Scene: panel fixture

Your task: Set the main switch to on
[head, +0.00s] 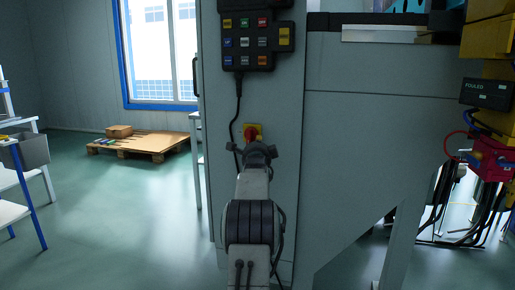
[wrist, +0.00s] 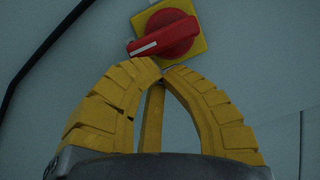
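The main switch is a red rotary knob (wrist: 168,36) on a yellow square plate (wrist: 196,45), mounted on a grey panel. In the wrist view a white line on its handle points left and slightly down. In the head view the red knob (head: 250,133) shows just above my gripper (head: 259,152), and its lower part is hidden. Nothing is seen between the tips. Whether they touch the knob is not clear.
A black button box (head: 250,40) hangs above the switch. Its dark cable (head: 235,110) runs down left of the switch and also crosses the upper left of the wrist view. A wooden pallet (head: 140,143) lies far left. Yellow and red equipment (head: 490,160) stands at right.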

